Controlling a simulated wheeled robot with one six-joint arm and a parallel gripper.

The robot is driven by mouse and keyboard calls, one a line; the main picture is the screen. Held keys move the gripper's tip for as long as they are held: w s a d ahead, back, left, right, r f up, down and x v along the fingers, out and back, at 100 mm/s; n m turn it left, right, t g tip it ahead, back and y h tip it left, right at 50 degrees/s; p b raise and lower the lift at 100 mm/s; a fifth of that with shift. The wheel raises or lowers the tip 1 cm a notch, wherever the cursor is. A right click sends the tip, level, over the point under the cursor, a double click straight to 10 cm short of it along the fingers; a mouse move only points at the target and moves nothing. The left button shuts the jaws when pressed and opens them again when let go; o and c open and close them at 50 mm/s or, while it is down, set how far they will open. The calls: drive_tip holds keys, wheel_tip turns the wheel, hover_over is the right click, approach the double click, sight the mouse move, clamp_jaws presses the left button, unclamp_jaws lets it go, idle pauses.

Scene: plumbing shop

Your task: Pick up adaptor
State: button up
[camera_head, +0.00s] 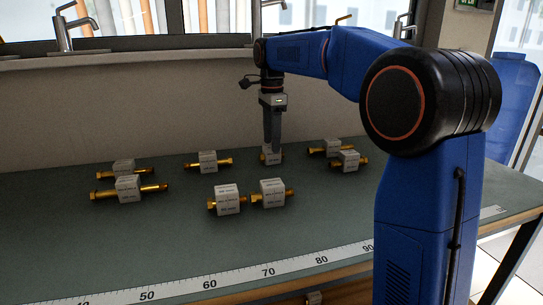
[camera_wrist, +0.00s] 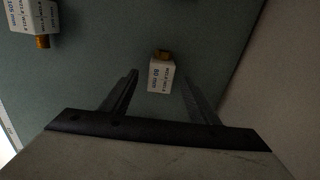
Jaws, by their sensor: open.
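Several brass adaptors with white label blocks lie on the green table. One adaptor (camera_head: 270,157) is directly beneath my gripper (camera_head: 272,146) in the head view, partly covered by the fingers. In the wrist view this adaptor (camera_wrist: 161,74) shows its white label reading 80 mm and a brass end at its far side. It lies between the lines of my two open fingers (camera_wrist: 160,92), a little beyond the tips. The fingers point down and hold nothing. I cannot tell the exact height gap.
Other adaptors lie to the left (camera_head: 208,161), to the right (camera_head: 347,160) and in front (camera_head: 228,199). One labelled 105 mm (camera_wrist: 36,16) is at the wrist view's upper left. A ruler strip (camera_head: 255,275) runs along the table's front edge. A wall (camera_head: 150,110) with taps is behind.

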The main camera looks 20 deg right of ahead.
sight(272, 154)
drive_tip(key=shift+f, duration=1.55)
drive_tip(key=c, duration=1.2)
drive_tip(key=shift+r, duration=0.1)
